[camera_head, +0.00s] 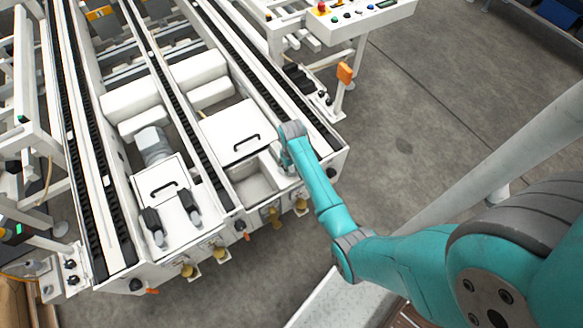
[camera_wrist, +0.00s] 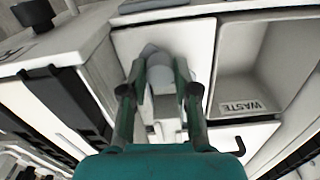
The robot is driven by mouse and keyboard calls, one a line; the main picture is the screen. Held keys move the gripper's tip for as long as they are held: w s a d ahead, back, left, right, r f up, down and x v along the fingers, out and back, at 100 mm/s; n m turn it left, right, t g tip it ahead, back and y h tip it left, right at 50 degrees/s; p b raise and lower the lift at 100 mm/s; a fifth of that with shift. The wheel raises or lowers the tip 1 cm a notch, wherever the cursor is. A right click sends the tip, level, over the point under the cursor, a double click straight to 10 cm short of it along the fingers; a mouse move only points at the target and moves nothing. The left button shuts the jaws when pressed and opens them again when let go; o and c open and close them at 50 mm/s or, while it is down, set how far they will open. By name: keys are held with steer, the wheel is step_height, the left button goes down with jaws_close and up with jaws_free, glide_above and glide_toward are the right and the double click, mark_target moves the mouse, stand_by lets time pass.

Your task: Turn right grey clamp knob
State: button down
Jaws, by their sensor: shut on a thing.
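The grey clamp knob (camera_wrist: 160,73) shows in the wrist view, on a white panel beside a bin. My gripper (camera_wrist: 163,85) has one dark green finger on each side of it and is shut on it. The fingers hide the knob's sides. In the head view, my teal arm reaches the right front corner of the white machine. My gripper (camera_head: 286,161) is at the right edge of an open bin there, and the arm largely hides it. The knob cannot be made out in that view.
The open bin (camera_head: 250,191) beside my gripper carries a WASTE label (camera_wrist: 243,107). A white lid with a black handle (camera_head: 247,142) lies behind it. Black rails (camera_head: 256,88) run along the machine. Brass-coloured fittings (camera_head: 301,206) stick out in front.

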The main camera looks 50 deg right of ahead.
mark_target(292, 169)
steer(key=n, duration=0.4)
steer(key=shift+n, duration=0.3)
steer(key=n, duration=0.4)
stand_by(0.3)
steer(key=c, duration=0.9)
jaws_free()
steer(key=shift+o, duration=0.2)
step_height(292, 169, up, 12)
